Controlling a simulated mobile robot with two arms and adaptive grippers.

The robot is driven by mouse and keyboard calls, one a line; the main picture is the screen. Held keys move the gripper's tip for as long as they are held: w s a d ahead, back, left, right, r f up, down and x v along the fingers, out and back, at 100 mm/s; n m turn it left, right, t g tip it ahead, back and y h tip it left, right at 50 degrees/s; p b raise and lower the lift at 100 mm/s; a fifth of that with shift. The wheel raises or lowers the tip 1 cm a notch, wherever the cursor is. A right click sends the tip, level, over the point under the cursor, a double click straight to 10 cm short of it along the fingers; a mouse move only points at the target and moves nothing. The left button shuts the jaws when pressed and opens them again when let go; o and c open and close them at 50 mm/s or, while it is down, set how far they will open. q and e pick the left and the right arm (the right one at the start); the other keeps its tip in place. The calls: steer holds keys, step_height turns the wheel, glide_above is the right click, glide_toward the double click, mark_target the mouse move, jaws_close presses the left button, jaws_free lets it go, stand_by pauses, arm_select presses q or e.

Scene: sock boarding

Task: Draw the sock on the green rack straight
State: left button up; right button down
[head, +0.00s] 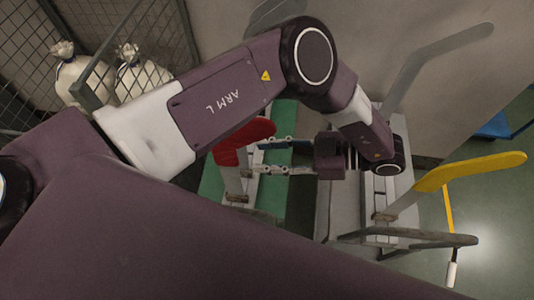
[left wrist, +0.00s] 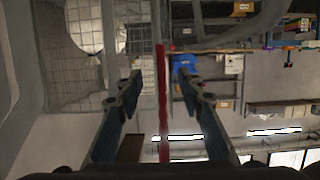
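A red sock (head: 243,140) is on an upright form of the green rack (head: 211,182), in the middle of the head view. My arm hides part of the sock and rack. My left gripper (head: 264,157) reaches in from the right, its fingers pointing left at the sock and form. In the left wrist view the red sock (left wrist: 162,105) shows edge-on as a thin upright strip between the two fingers of the left gripper (left wrist: 158,74). There is a gap on both sides, so the gripper is open. My right gripper is not in view.
A yellow sock (head: 470,172) is on a form of another rack at the right. A bare grey form (head: 410,65) stands behind it. A bar with a white handle (head: 452,270) juts out at lower right. White sacks (head: 85,75) sit in a wire cage at upper left.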

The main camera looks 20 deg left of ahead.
mark_target(237, 158)
arm_select(q)
steer(key=p+x, duration=0.2)
steer(key=x, duration=0.3)
steer(key=shift+s+a, duration=0.25)
steer(key=shift+a, duration=0.05)
steer(key=shift+x, duration=1.05)
steer(key=shift+a+f, duration=0.25)
steer(key=shift+a, duration=0.1)
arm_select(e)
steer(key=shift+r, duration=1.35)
arm_select(q)
jaws_close()
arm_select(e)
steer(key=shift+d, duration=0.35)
arm_select(q)
steer(key=shift+f, duration=0.1)
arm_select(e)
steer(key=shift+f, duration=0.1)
